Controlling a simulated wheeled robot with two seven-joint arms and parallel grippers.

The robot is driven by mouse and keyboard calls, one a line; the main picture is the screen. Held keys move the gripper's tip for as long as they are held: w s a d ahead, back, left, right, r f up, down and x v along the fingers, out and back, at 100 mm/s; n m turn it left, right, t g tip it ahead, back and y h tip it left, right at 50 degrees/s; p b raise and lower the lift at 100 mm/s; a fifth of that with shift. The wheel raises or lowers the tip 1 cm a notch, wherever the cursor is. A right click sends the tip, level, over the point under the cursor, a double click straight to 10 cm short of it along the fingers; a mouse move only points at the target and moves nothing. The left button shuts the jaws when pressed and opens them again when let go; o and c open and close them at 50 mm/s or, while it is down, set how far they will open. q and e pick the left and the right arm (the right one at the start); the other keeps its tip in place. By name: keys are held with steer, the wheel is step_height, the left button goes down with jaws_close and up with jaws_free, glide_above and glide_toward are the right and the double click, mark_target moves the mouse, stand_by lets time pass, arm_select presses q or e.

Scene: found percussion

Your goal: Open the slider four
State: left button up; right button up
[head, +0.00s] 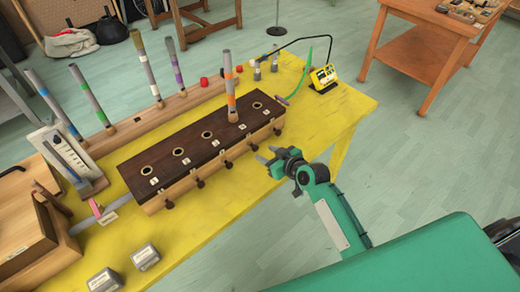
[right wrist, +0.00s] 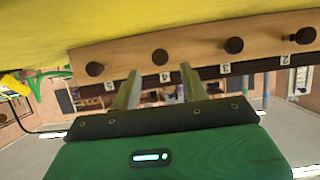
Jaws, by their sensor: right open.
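A long dark-topped wooden box (head: 195,150) stands on the yellow table, with a row of dark slider knobs along its pale front. Slider four's knob (head: 254,149) is second from the box's right end. In the right wrist view, which is upside down, this knob (right wrist: 160,56) is above the label 4 (right wrist: 165,77). My right gripper (head: 267,154) is open and empty, close in front of slider four. Its fingers (right wrist: 159,85) point at that knob and straddle its line, apparently not touching it. My left gripper is not in view.
An orange-striped tube (head: 230,85) stands in the fourth hole. Knobs five (right wrist: 95,69) and three (right wrist: 233,45) flank slider four.

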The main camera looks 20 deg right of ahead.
mark_target(257, 149)
steer(key=shift+x, duration=2.2)
steer(key=shift+f, duration=0.1)
jaws_close()
